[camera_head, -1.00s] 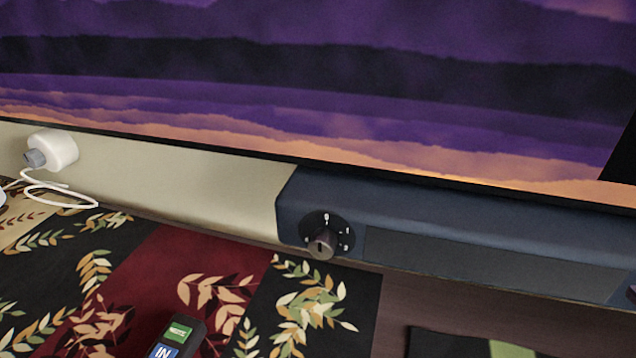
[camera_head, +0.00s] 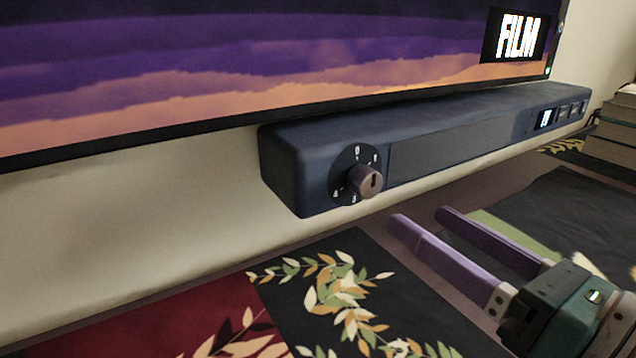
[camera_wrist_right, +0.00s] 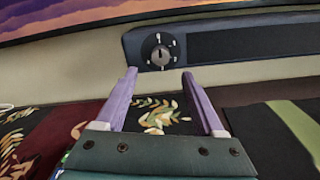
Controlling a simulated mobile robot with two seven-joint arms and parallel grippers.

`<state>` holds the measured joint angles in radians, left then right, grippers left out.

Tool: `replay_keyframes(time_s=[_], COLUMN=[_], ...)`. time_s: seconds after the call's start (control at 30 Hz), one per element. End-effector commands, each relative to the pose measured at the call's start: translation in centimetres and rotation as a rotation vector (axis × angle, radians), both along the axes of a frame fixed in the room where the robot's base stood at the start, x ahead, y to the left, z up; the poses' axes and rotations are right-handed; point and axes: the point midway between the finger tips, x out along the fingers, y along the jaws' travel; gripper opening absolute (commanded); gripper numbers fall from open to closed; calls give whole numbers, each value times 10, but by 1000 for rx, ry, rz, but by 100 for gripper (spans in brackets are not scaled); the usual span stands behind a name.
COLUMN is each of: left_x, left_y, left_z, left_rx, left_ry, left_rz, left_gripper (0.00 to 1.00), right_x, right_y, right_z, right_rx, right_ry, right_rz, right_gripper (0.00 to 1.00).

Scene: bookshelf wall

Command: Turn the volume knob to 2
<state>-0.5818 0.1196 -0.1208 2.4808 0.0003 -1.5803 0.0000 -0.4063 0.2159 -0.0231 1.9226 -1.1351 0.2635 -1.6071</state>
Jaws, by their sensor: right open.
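The volume knob (camera_head: 369,181) is a small brownish cylinder on a black round dial with white marks, at the left end of the front of a dark blue soundbar (camera_head: 450,150). In the right wrist view the knob (camera_wrist_right: 160,59) is ahead, beyond the fingertips and between them in the picture. My right gripper (camera_head: 420,215) is open and empty, with two purple fingers, to the right of the knob and apart from it. In the right wrist view its fingers (camera_wrist_right: 158,78) are spread. My left gripper is not in view.
A large screen (camera_head: 250,75) with a FILM label stands above the soundbar. A patterned cloth (camera_head: 350,300) covers the surface in front. Stacked books (camera_head: 612,135) stand at the far right. The space between my fingers and the knob looks clear.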

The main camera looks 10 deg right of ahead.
Motion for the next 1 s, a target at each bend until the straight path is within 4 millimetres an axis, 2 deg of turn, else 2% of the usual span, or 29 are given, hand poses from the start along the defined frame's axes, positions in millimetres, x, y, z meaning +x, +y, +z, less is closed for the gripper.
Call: replay_keyframes(time_s=[0.2,0.43,0.6,0.83,0.87,1.0], left_x=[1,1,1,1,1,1], left_y=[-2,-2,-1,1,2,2], left_z=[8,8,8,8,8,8], left_rx=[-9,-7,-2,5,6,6], left_ry=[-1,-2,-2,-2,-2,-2], left_rz=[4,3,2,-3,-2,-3], left_gripper=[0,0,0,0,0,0], right_x=[39,70,79,79,79,79], right_y=[13,25,28,29,29,29], right_z=[3,1,1,1,1,1], right_rx=[2,4,5,5,5,5], right_ry=[-2,0,0,1,1,1], right_rz=[-2,-2,-3,-3,-3,-2], right_gripper=[70,70,70,70,69,53])
